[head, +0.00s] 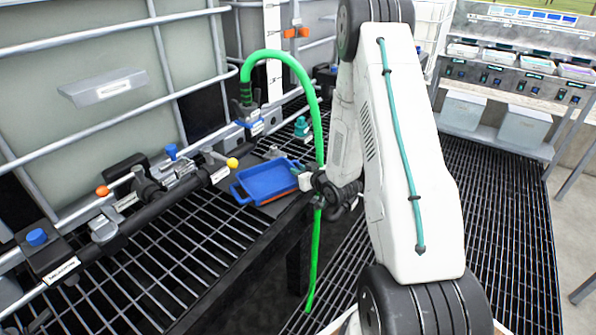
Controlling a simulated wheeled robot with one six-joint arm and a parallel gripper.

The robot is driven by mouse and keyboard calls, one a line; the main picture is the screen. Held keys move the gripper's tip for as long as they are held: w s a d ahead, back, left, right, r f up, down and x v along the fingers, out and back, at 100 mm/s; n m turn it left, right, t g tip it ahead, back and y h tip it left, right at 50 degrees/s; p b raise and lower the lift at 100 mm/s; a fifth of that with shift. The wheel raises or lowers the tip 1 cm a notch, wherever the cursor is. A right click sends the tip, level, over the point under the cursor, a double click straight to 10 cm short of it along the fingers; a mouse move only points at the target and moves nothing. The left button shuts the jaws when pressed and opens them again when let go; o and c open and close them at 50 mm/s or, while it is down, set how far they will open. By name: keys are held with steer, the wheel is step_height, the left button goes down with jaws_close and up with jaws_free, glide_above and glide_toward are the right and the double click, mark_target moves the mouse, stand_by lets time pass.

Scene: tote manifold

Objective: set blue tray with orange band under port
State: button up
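The blue tray (262,182) lies on a dark surface at the edge of the grating, beside the manifold pipe. A thin orange strip shows along its right front edge. My gripper (305,179) is at the tray's right end, close to its rim. Its fingers are too small and hidden to tell whether they touch or grip the tray. The manifold (150,205) is a dark pipe left of the tray, with labelled fittings and orange, blue and yellow knobs. I cannot tell which fitting is the port.
A green hose (316,130) arches down past my gripper to the floor. A teal-capped bottle (301,126) stands behind the tray. Caged tanks (90,60) line the left. Open grating (170,262) lies in front of the manifold. A bench with bins (523,125) stands far right.

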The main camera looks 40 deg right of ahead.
steer(key=v, duration=1)
steer(key=s+a+r+g+h, duration=0.1)
steer(key=a+r+g, duration=0.25)
steer(key=r, duration=0.35)
steer(key=s+a+r+g+h, duration=0.1)
steer(key=s+a+r+g, duration=0.2)
steer(key=r, duration=0.5)
steer(key=s+a+r+g+y, duration=0.1)
steer(key=s+a+r+g, duration=0.2)
steer(key=s, duration=0.8)
steer(key=s+a+r+g+y, duration=0.1)
steer(key=s+a+r+g, duration=0.3)
steer(key=s+a+r, duration=0.4)
steer(key=s+a, duration=0.4)
steer(key=shift+s+a+r+n+y, duration=0.2)
steer(key=shift+a+n+y, duration=0.1)
